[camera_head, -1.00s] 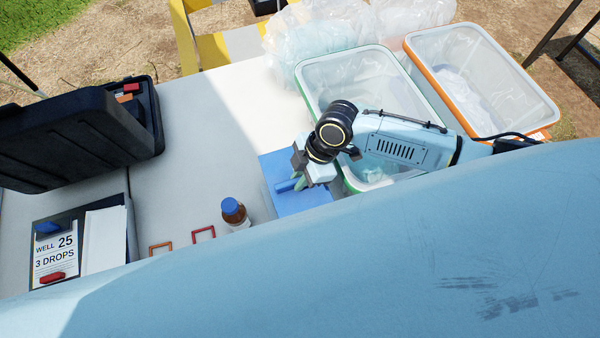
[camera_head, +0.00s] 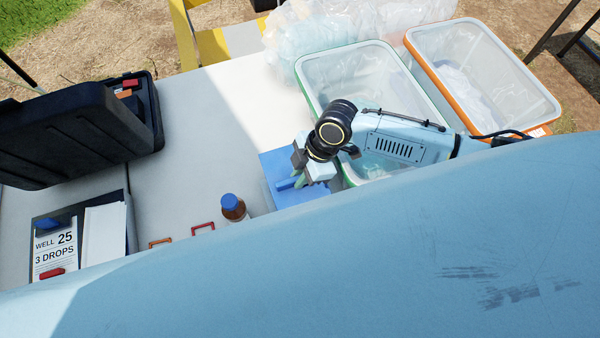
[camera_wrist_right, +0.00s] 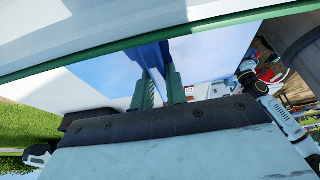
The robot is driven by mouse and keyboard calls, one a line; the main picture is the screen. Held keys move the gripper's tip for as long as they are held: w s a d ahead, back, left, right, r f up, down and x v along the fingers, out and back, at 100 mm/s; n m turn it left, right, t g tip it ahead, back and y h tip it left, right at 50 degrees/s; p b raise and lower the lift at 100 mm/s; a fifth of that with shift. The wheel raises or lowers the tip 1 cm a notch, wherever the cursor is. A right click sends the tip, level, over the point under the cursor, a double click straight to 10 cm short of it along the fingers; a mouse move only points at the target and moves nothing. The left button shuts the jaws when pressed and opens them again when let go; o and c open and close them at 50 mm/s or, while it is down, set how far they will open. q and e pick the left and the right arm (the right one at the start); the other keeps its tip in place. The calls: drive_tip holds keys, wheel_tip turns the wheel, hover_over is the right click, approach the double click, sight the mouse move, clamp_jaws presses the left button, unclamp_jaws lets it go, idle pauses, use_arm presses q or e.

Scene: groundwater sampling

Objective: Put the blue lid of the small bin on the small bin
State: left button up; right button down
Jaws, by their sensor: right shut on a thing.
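The square blue lid (camera_head: 302,197) is at the middle of the table, left of the green-rimmed bin. Its raised handle shows in blue. My right gripper (camera_head: 297,182) is above the lid and shut on its handle. In the right wrist view, the dark blue handle (camera_wrist_right: 151,56) stands between the green fingers of my right gripper (camera_wrist_right: 158,88). The lid looks about level. I cannot tell whether it rests on something or hangs just above. I cannot make out the small bin; it may be hidden under the lid. My left gripper is out of view.
A green-rimmed clear bin (camera_head: 312,97) stands beside my right forearm, an orange-rimmed bin (camera_head: 545,117) farther right. A brown bottle with a blue cap (camera_head: 232,207) stands close left of the lid. A black case (camera_head: 75,140) and a clipboard (camera_head: 128,235) are at left.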

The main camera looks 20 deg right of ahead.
drive_tip(key=shift+f+b, duration=0.65)
drive_tip(key=shift+f, duration=0.55)
idle(0.5)
drive_tip(key=c, duration=1.3)
unclamp_jaws()
drive_tip(key=v, duration=1.3)
drive_tip(key=shift+r+p, duration=0.15)
drive_tip(key=shift+p, duration=0.15)
